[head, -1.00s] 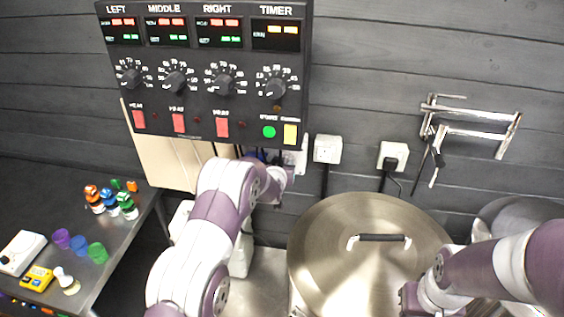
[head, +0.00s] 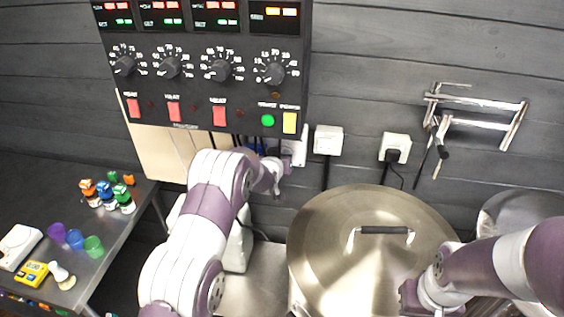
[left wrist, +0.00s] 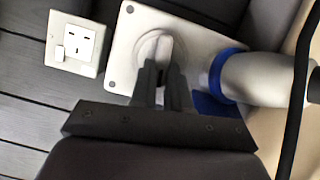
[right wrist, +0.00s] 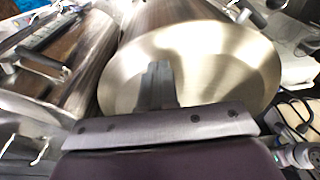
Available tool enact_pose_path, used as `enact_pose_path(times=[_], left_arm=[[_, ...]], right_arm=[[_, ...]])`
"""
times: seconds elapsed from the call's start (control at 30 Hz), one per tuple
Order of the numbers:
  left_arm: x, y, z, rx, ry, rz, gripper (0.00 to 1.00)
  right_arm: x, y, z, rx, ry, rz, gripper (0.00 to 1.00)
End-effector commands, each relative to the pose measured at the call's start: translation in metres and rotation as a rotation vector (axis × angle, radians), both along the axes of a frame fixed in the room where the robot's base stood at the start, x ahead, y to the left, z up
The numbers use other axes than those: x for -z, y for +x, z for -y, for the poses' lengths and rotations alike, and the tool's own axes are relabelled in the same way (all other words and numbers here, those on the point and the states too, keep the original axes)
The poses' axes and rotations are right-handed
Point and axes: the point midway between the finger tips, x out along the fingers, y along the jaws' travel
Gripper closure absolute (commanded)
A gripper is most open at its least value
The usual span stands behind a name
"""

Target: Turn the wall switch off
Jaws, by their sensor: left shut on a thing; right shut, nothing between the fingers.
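The wall switch (left wrist: 122,50) is a white plate with a round white rotary knob (left wrist: 153,47) in the left wrist view. In the head view a white part of the switch (head: 299,148) shows below the control panel, mostly hidden by the panel and my arm. My left gripper (left wrist: 163,85) is shut on the knob, with its fingers on either side of the knob's raised grip. My right gripper (right wrist: 158,85) is shut and empty, above the big steel lid in the right wrist view.
A white socket (left wrist: 75,45) is beside the switch, and a blue-collared white plug or pipe (left wrist: 250,78) is on its other side. The black control panel (head: 200,85) overhangs the switch. A steel kettle lid (head: 370,265) lies below right. A side table (head: 135,215) holds small bottles and cups.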

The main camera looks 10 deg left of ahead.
Motion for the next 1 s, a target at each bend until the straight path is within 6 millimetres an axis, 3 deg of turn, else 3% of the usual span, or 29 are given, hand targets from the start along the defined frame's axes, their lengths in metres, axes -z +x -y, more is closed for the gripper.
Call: enact_pose_path(times=[0.03,0.2,0.67,1.0], left_arm=[[0.005,0.001,-0.002,-0.001,-0.032,0.006,1.0],[0.003,0.001,-0.005,0.0,-0.182,0.007,1.0],[0.005,0.0,-0.014,-0.001,-0.621,0.005,1.0],[0.013,0.001,-0.018,-0.003,-0.939,0.008,1.0]], right_arm=[[0.013,0.0,0.0,0.0,0.0,0.0,1.0],[0.027,0.0,0.0,0.0,0.0,0.0,1.0],[0.025,0.0,0.0,0.0,0.0,0.0,1.0],[0.037,0.0,0.0,0.0,0.0,0.0,1.0]])
